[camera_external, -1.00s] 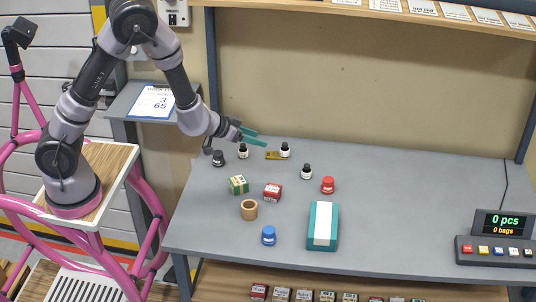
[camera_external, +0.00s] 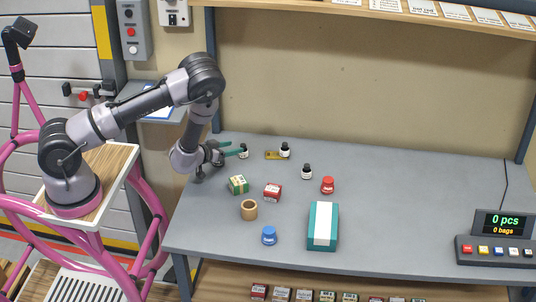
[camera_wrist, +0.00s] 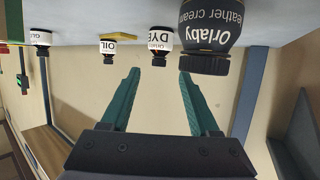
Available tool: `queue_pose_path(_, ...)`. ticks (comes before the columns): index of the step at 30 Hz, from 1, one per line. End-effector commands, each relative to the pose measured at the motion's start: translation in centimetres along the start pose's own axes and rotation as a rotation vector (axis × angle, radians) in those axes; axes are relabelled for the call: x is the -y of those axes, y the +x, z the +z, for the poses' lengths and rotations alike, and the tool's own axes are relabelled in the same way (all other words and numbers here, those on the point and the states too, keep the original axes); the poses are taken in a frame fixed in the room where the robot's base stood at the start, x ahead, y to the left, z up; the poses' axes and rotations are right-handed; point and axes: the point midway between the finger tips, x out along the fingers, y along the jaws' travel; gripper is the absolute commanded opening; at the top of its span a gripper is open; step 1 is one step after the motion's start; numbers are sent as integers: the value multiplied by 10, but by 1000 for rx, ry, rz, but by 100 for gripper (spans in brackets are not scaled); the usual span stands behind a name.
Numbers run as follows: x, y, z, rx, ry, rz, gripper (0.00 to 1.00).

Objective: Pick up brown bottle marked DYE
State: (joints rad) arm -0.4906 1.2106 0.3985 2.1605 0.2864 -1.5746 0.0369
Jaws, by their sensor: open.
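The DYE bottle (camera_wrist: 160,42) has a white label and a black cap. In the wrist view, where things appear upside down, it is just beyond the fingertips, in line with the gap between them. In the external view the bottle (camera_external: 243,151) stands upright at the back left of the table. My gripper (camera_external: 235,149) is open, low over the table, with its teal fingers pointing right toward the bottle. The open fingers (camera_wrist: 160,72) show empty in the wrist view. I cannot tell whether the tips touch the bottle.
A large dark Orlaby leather cream bottle (camera_wrist: 210,28) is close beside the right finger in the wrist view. The OIL bottle (camera_wrist: 108,46) stands left of DYE, with another labelled bottle (camera_wrist: 40,38) farther left.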

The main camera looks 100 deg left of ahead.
Motion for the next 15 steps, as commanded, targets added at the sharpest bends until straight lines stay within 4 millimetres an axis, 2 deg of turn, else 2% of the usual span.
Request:
queue_pose_path(5,0,14,1,1,-1,0,62)
queue_pose_path(15,-1,58,3,1,-1,1,62)
